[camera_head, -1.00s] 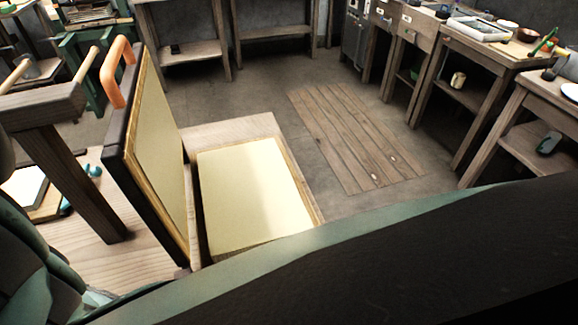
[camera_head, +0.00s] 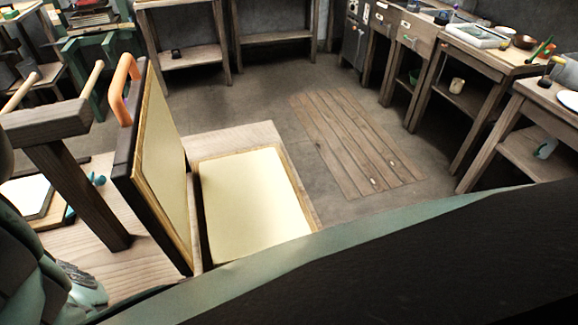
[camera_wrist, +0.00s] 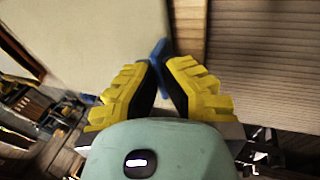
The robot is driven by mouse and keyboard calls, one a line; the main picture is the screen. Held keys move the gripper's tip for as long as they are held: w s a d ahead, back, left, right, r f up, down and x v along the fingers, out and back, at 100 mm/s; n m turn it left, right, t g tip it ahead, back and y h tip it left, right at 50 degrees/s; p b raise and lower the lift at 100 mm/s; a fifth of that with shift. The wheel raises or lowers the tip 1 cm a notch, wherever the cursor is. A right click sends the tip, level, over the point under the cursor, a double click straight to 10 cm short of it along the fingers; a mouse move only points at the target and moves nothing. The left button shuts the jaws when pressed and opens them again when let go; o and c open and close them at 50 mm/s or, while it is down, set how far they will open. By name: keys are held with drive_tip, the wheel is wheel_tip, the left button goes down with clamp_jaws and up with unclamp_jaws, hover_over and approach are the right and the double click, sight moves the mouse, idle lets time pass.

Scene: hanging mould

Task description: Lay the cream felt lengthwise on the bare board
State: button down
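A cream sheet (camera_head: 250,205), which looks like the felt, lies flat in a wood-edged tray in the head view. A second cream face (camera_head: 168,160) stands upright beside it, in a dark frame with an orange handle (camera_head: 124,88). In the wrist view, a broad cream surface (camera_wrist: 105,40) fills the upper left. My gripper (camera_wrist: 160,64) has yellow fingers whose tips are drawn close together, with a small blue tab (camera_wrist: 160,50) between them, by the edge of the cream surface. My gripper is hidden in the head view. I cannot tell which surface is the bare board.
A pale sheet on a wooden board (camera_head: 50,212) lies at the left, with small teal pieces (camera_head: 98,180) nearby. A dark wooden post (camera_head: 85,195) stands beside it. Floor slats (camera_head: 355,140) lie beyond the tray, and benches (camera_head: 480,70) line the right. The floor between is clear.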

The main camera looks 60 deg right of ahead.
drive_tip(key=shift+f, duration=0.2)
drive_tip(key=c, duration=1.1)
unclamp_jaws()
drive_tip(key=shift+c, duration=0.2)
drive_tip(key=p+v, duration=0.1)
drive_tip(key=v, duration=1.1)
